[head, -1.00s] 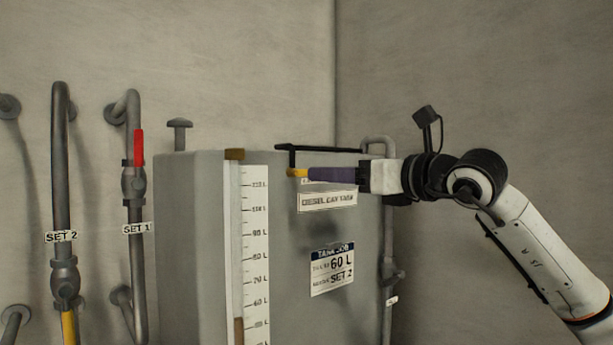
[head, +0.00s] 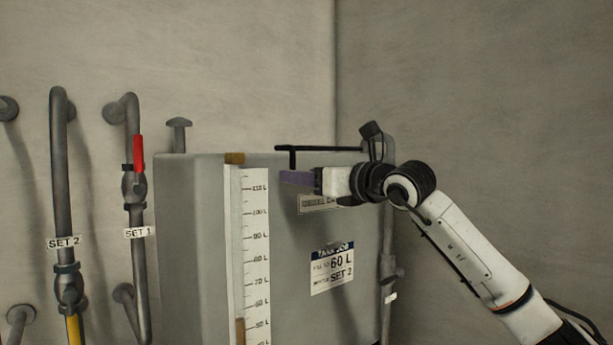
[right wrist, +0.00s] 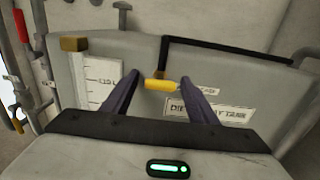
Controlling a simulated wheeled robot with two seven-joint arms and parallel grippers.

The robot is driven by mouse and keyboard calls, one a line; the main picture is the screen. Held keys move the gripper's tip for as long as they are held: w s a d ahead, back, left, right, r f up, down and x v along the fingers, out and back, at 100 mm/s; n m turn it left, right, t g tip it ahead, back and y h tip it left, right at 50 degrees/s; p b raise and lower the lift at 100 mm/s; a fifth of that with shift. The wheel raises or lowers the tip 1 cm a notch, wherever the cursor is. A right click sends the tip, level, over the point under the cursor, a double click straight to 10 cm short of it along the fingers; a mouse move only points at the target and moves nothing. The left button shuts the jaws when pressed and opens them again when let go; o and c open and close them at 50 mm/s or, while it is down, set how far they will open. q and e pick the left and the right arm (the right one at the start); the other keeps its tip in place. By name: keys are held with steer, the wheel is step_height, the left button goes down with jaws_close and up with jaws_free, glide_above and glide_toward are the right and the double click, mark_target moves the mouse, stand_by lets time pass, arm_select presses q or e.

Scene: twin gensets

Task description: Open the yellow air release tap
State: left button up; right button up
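The yellow air release tap (right wrist: 160,85) is a small yellow handle below the end of a black pipe (right wrist: 215,50) at the tank top. In the right wrist view it lies crosswise between the tips of my right gripper's purple fingers (right wrist: 159,78). The fingers stand apart, one on each side; its right end is close to the right finger, and I cannot tell whether they touch. In the head view my right gripper (head: 285,178) is under the pipe's left end and hides the tap. My left gripper is out of view.
The grey tank (head: 195,240) carries a level gauge (head: 255,250) and a job label (head: 332,268). Left of it are wall pipes with a red lever (head: 138,153) and a yellow lever (head: 73,329). A wall corner is at the right.

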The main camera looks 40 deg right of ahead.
steer(key=c, duration=0.7)
steer(key=shift+n, duration=0.3)
steer(key=n, duration=0.6)
steer(key=shift+p, duration=0.3)
steer(key=n+p, duration=0.1)
steer(key=n, duration=0.5)
steer(key=shift+n, duration=0.3)
steer(key=shift+n+p, duration=0.4)
steer(key=shift+n, duration=1.7)
